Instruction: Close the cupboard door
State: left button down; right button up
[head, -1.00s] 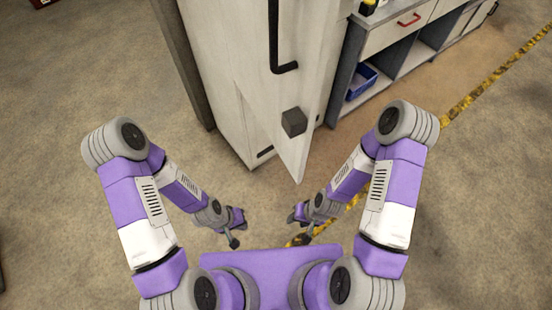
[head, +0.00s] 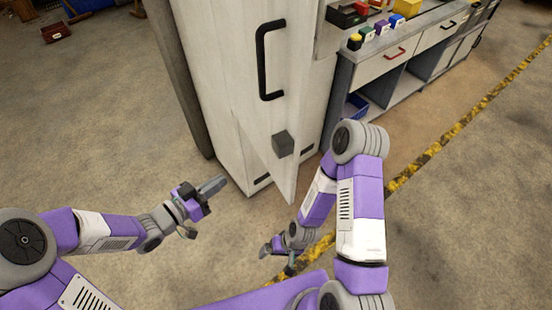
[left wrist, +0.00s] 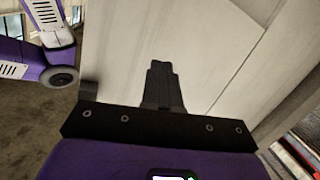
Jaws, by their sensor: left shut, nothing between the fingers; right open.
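The tall white cupboard (head: 215,110) stands at the centre of the head view. Its door (head: 300,75) is ajar, with the lower corner swung out toward me. The door bears a black bar handle (head: 262,62) and a dark grey block (head: 283,143). My left gripper (head: 222,183) is shut and empty, left of the door and apart from the handle. In the left wrist view its fingers (left wrist: 160,72) stand in front of a pale panel (left wrist: 215,45); I cannot tell whether they touch it. My right gripper (head: 266,250) is open and empty, low in front of the door.
A workbench (head: 385,65) with drawers, small coloured bins and a blue crate (head: 356,106) stands right of the cupboard. Yellow-black tape (head: 440,148) runs across the floor. A red tray (head: 57,32) lies at the back left.

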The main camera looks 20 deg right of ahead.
pick_arm(q)
jog(key=s+d+r+m+g+h, duration=0.1)
jog(key=s+r+m+g+h, duration=0.3)
jog(key=r, duration=0.3)
jog(key=m+b, duration=0.2)
send_near(288, 158)
jog(key=shift+g+y, duration=0.3)
jog(key=shift+y, duration=0.1)
jog(key=d, duration=0.2)
jog(key=w+d, duration=0.1)
jog(key=d, duration=0.3)
jog(key=shift+w+d+r, duration=0.25)
jog(key=shift+d+r, duration=0.05)
